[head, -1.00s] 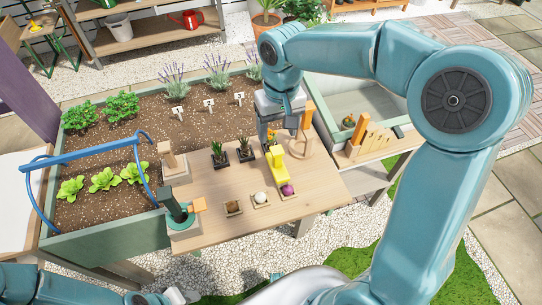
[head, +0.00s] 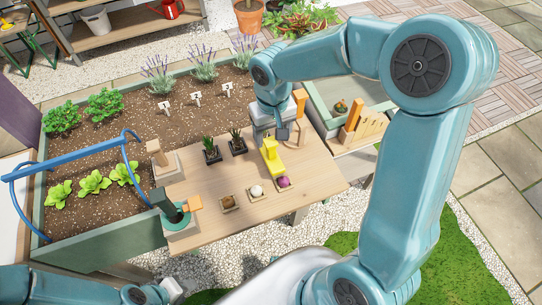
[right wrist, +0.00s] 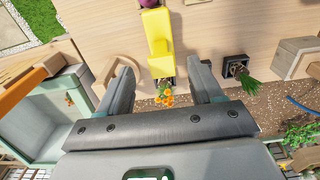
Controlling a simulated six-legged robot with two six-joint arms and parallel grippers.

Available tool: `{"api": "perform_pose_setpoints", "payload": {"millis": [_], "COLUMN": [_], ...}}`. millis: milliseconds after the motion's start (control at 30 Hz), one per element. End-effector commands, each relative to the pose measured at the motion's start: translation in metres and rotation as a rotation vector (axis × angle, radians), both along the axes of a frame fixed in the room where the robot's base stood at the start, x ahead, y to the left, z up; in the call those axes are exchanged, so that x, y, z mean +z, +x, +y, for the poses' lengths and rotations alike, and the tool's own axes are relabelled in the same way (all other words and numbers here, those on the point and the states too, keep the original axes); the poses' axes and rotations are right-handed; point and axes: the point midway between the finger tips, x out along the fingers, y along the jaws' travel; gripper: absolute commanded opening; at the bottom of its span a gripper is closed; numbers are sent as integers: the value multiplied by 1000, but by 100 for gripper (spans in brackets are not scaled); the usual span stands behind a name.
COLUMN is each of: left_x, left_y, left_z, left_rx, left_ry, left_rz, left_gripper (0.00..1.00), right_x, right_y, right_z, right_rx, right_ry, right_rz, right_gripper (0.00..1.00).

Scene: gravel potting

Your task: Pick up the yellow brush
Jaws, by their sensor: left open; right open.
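The yellow brush (head: 271,158) stands on the wooden table (head: 235,224), toward its right side. In the right wrist view, the brush (right wrist: 156,32) lies ahead of my right gripper (right wrist: 162,78), roughly centred between its fingers. The fingers are wide apart, with nothing gripped. A small pot of orange flowers (right wrist: 164,98) shows between the fingers, near the brush's close end. In the head view my right gripper (head: 272,136) is just behind the brush and partly hides what is there. My left gripper (head: 178,290) is at the lower left, far from the brush.
Two small dark pots (head: 211,155) stand left of the brush.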

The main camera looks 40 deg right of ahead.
Motion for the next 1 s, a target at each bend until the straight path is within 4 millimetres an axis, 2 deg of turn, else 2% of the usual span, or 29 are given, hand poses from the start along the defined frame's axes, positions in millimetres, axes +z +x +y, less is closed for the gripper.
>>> {"api": "perform_pose_setpoints", "payload": {"millis": [300, 600, 767, 800, 1000], "left_x": [4, 4, 4, 4, 4], "left_y": [0, 0, 0, 0, 0], "left_z": [0, 0, 0, 0, 0], "left_rx": [0, 0, 0, 0, 0], "left_ry": [0, 0, 0, 0, 0], "left_rz": [0, 0, 0, 0, 0], "left_gripper": [43, 43, 43, 43, 43], "right_x": [-46, -51, -51, -51, -51], "right_y": [5, 5, 5, 5, 6], "right_z": [1, 1, 1, 1, 1], "right_rx": [2, 0, 0, 1, 1], "right_ry": [0, 0, 0, 0, 0], "right_rz": [4, 1, 1, 1, 1], "right_gripper": [66, 66, 14, 1, 0]}}
